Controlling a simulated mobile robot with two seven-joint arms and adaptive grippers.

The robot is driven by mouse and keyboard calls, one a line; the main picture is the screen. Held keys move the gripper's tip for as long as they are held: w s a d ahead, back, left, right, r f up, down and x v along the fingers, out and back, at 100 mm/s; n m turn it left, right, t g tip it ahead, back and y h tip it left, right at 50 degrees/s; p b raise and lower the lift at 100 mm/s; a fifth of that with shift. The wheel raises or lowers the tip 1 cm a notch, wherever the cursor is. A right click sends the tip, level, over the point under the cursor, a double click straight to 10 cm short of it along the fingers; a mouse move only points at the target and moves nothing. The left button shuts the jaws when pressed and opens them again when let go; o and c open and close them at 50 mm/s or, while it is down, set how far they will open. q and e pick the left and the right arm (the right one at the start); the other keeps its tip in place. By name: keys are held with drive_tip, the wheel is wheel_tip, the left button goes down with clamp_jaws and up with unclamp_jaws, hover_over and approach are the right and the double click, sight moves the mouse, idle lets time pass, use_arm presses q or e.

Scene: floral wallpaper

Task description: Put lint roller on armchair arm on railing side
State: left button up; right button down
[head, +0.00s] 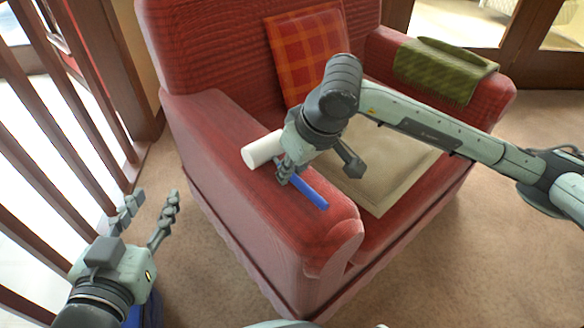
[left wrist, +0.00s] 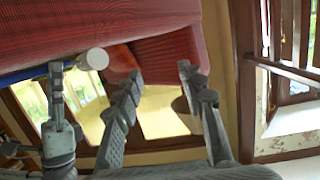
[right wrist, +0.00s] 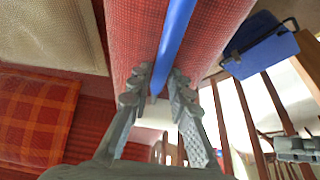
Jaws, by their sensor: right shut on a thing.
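The lint roller has a white roller head (head: 262,149) and a blue handle (head: 309,191). It lies lengthwise over the top of the red armchair's arm on the railing side (head: 225,190); I cannot tell whether it touches the fabric. My right gripper (head: 284,173) is shut on the handle close to the roller head. In the right wrist view the handle (right wrist: 174,40) runs between the fingertips. The white end also shows in the left wrist view (left wrist: 97,58). My left gripper (head: 150,204) is open and empty, between the chair and the railing.
A wooden railing (head: 60,140) stands at the left. The seat holds a beige cushion (head: 385,165) and an orange plaid pillow (head: 308,50). A green blanket (head: 440,70) covers the other arm. A blue box (right wrist: 262,45) is near the railing. Carpet in front is clear.

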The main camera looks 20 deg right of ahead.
drive_tip(key=shift+f, duration=0.1)
use_arm(q)
drive_tip(key=shift+w+d+r+t+h, duration=0.15)
drive_tip(key=shift+d+r+t, duration=0.15)
drive_tip(key=shift+r, duration=0.3)
drive_tip(key=shift+s+d+r+t+h, duration=0.15)
drive_tip(key=shift+d+r+t, duration=0.15)
drive_tip(key=shift+r, duration=0.25)
use_arm(e)
drive_tip(key=c, duration=1.4)
unclamp_jaws()
use_arm(q)
drive_tip(key=shift+w, duration=0.1)
use_arm(e)
drive_tip(key=shift+r, duration=0.3)
use_arm(q)
drive_tip(key=s+a+f+g+y+p, duration=0.1)
drive_tip(key=a+f+g+y, duration=0.1)
drive_tip(key=f, duration=0.5)
drive_tip(key=shift+s+a+g, duration=0.3)
drive_tip(key=shift+a+g, duration=0.5)
drive_tip(key=shift+a, duration=0.4)
use_arm(e)
drive_tip(key=v, duration=1.1)
drive_tip(key=shift+s+r, duration=0.2)
drive_tip(key=shift+r, duration=0.15)
